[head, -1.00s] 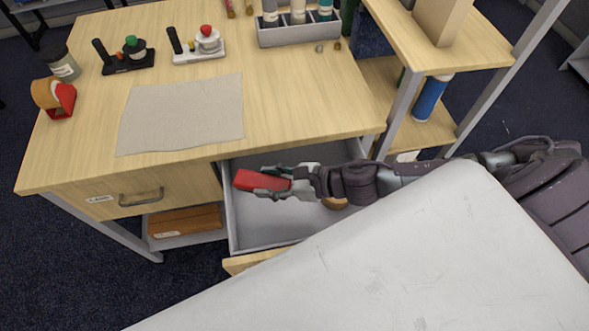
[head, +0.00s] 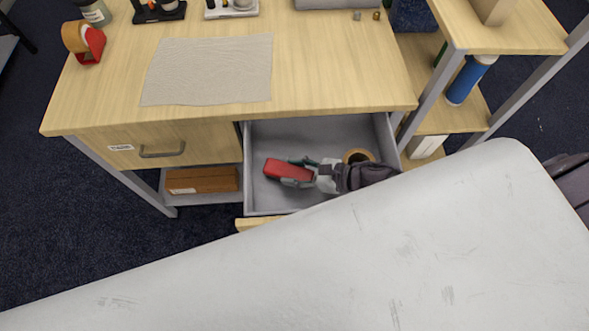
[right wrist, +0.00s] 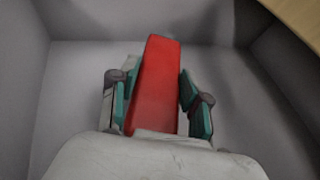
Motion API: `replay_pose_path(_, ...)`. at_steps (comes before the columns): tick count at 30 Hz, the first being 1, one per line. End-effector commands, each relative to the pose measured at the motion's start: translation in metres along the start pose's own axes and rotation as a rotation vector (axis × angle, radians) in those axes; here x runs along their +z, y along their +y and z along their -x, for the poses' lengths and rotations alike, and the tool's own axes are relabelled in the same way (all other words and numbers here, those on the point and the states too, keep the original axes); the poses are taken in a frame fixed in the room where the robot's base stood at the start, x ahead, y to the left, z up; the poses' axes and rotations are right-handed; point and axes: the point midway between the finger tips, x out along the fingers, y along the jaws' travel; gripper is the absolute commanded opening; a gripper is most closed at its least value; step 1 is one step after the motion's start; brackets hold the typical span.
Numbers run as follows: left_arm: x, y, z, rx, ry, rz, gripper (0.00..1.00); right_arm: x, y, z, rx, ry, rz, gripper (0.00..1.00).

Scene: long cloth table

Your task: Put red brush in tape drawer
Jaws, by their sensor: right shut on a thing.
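The red brush (head: 280,168) shows as a red block inside the open drawer (head: 258,195). My right gripper (head: 290,171) is shut on the red brush, with one finger on each side of it. The right wrist view also shows the red brush (right wrist: 157,80) between the green-padded fingers, with the grey drawer floor and walls around it. I cannot tell whether the brush touches the floor. A roll of tape (head: 358,155) lies in the drawer's back right, partly hidden by my right gripper. My left gripper is not in view.
A closed drawer (head: 175,152) with a label is at the left. A brown box (head: 202,180) sits on the low shelf under it. A tape dispenser (head: 88,42) and a grey cloth (head: 207,70) are on the tabletop (head: 330,60). The left part of the open drawer is clear.

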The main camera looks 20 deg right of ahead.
Motion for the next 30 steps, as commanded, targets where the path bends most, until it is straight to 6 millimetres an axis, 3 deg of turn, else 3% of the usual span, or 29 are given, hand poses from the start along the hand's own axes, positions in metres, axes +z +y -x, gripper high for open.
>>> replay_pose_path(7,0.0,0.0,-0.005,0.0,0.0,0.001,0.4,-0.004,0.0,-0.002,0.0,-0.001,0.001,0.1)
replay_pose_path(8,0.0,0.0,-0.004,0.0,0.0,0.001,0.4,-0.003,0.0,-0.001,0.0,0.0,0.001,0.5)
replay_pose_path(12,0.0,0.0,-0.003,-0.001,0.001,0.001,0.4,-0.003,0.0,-0.001,0.0,0.0,0.001,0.72)
replay_pose_path(26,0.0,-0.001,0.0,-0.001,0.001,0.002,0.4,0.0,0.0,0.0,0.0,0.0,0.001,0.72)
replay_pose_path(30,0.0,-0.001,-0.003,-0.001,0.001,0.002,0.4,-0.002,0.0,0.013,-0.001,0.002,-0.001,0.72)
